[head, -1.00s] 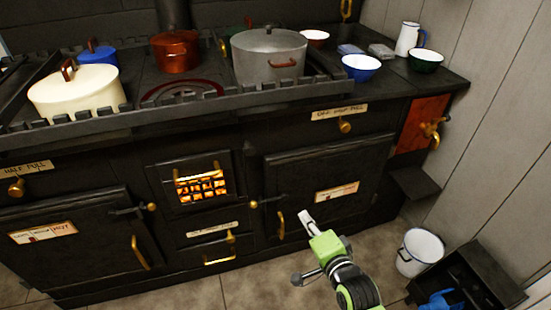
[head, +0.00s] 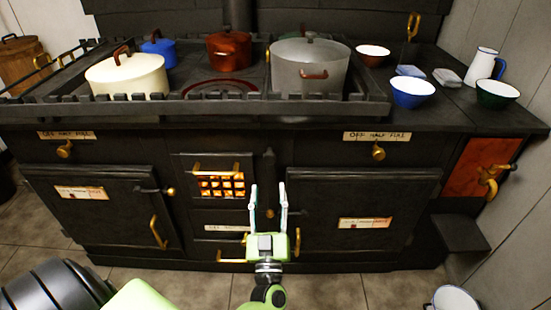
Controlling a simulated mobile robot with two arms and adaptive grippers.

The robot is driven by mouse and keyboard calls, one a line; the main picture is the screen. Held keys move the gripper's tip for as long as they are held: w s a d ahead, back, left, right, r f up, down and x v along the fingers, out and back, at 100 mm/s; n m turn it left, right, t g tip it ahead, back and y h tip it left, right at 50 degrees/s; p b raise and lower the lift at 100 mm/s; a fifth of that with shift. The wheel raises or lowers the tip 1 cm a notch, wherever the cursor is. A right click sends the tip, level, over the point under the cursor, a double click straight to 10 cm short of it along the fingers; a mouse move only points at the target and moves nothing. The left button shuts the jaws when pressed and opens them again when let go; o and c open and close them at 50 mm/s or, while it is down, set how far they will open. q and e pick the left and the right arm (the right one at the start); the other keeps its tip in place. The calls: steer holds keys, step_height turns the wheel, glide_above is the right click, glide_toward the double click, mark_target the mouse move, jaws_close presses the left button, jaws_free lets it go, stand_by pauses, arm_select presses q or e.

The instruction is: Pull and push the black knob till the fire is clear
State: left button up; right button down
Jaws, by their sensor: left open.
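The fire glows orange behind the grate (head: 220,186) in the middle of the black stove. My left gripper (head: 268,190) is open and empty in front of the stove, its two pale fingers pointing up, just right of the grate. A dark upright post with a rounded top (head: 268,156) stands behind and above the fingertips, between the grate and the right oven door. I cannot tell whether this is the black knob. Brass knobs sit under the "OFF HALF FULL" labels at left (head: 65,150) and right (head: 378,152). My right gripper is not in view.
The right oven door (head: 355,205) and left oven door (head: 100,210) are shut, with brass handles. A cream pot (head: 128,75), a grey pot (head: 310,68) and bowls stand on top. A white bucket (head: 452,300) is on the floor at lower right.

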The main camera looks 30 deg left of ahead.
mark_target(269, 161)
arm_select(q)
steer(key=x, duration=1.1)
steer(key=shift+w, duration=0.1)
jaws_close()
